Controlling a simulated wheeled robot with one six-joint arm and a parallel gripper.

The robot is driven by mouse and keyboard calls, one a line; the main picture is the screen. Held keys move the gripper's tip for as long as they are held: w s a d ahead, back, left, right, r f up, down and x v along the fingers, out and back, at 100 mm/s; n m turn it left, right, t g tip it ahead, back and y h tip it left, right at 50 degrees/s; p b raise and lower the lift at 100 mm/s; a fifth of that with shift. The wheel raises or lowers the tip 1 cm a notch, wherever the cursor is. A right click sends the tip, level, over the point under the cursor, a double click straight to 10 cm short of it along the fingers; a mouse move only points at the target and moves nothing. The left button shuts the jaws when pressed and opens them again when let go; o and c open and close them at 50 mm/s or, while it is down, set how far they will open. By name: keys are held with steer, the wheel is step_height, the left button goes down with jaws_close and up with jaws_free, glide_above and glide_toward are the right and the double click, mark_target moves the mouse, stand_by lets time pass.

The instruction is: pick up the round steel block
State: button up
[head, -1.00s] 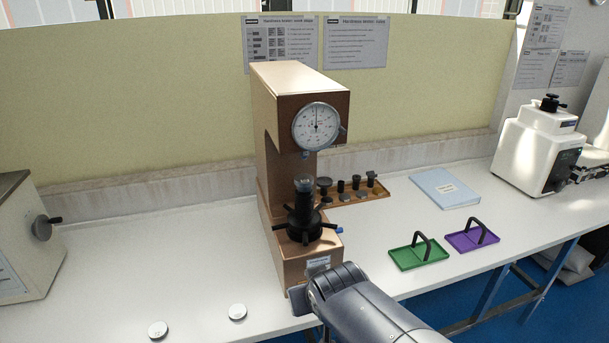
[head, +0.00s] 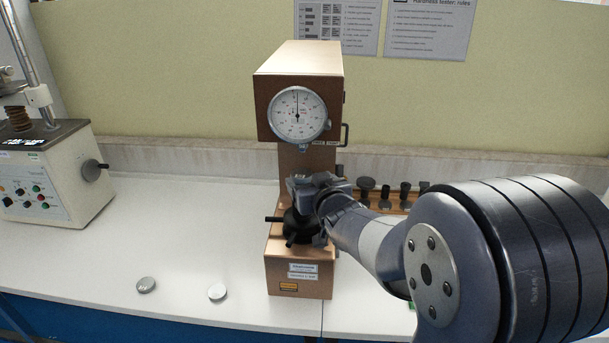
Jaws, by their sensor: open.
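A round steel block (head: 146,285) lies flat on the white bench at the front left. A second, brighter round disc (head: 217,292) lies to its right, nearer the hardness tester; I cannot tell which one is meant. My gripper (head: 306,186) is open and at the tester's spindle, above the black handwheel (head: 297,226) and below the dial. The gripper covers the top of the spindle, so whatever rests there is hidden. My gripper is well to the right of and above both discs.
The brown hardness tester (head: 300,278) with its round dial (head: 298,114) stands mid-bench. A wooden rack of dark anvils (head: 367,187) is behind my arm. A cream machine (head: 50,185) stands at the left. The bench (head: 180,235) between them is mostly clear.

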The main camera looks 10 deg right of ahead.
mark_target(300, 170)
steer(key=x, duration=0.3)
steer(key=shift+w+f, duration=0.15)
steer(key=shift+w, duration=0.25)
steer(key=shift+f+p+x, duration=0.2)
steer(key=shift+p+x, duration=1.1)
steer(key=shift+x, duration=1.4)
steer(key=shift+s, duration=0.1)
steer(key=c, duration=1.2)
steer(key=shift+c, duration=0.9)
steer(key=shift+r, duration=0.15)
